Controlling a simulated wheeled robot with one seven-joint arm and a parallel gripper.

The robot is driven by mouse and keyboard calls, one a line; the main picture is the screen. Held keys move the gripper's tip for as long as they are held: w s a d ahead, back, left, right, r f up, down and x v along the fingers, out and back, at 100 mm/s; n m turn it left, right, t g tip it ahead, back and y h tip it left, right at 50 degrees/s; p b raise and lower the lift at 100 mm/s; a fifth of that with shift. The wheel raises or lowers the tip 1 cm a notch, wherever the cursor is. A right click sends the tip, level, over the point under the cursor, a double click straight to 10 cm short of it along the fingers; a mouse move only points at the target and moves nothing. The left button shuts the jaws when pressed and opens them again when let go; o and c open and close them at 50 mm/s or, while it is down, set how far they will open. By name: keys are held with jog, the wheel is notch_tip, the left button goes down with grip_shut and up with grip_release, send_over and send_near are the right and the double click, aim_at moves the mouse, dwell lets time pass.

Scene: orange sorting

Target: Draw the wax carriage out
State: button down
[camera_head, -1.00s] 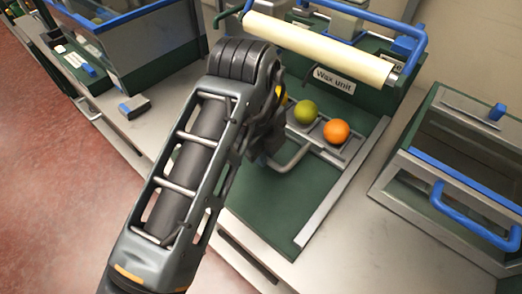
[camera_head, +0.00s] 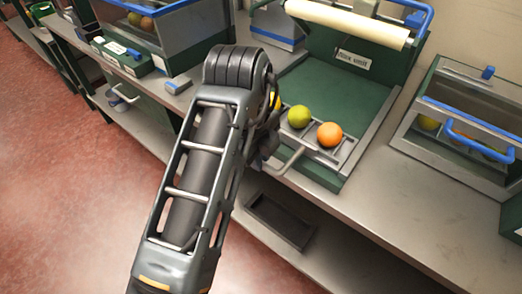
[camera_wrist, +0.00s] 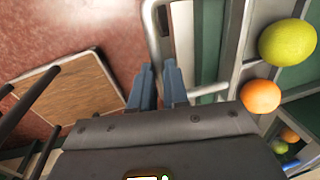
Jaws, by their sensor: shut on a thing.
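The wax carriage (camera_head: 353,151) is a grey metal tray with slots and a bent handle (camera_head: 290,160). It sits at the front edge of the green wax unit bed (camera_head: 330,100), with the handle sticking out past the edge. A yellow-green fruit (camera_head: 299,116) and an orange (camera_head: 329,134) sit on it. A yellow fruit (camera_head: 277,101) is partly hidden behind my arm. In the wrist view, my gripper (camera_wrist: 158,78) is shut on the handle bar (camera_wrist: 152,35). My fingertips are hidden in the head view.
A cream roller (camera_head: 350,24) spans the back of the wax unit. A glass-sided box with a blue handle (camera_head: 480,140) stands to the right, and another bin (camera_head: 145,40) at the left. A dark tray (camera_head: 280,221) lies on the lower shelf.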

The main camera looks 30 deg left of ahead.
jog(key=shift+s, duration=0.25)
jog(key=c, duration=1.1)
grip_release()
jog(key=shift+s+r, duration=0.25)
jog(key=shift+r, duration=1)
jog(key=shift+s+r, duration=0.25)
jog(key=shift+r, duration=1.05)
jog(key=shift+s+r, duration=0.25)
jog(key=shift+r, duration=1)
jog(key=shift+a, duration=0.1)
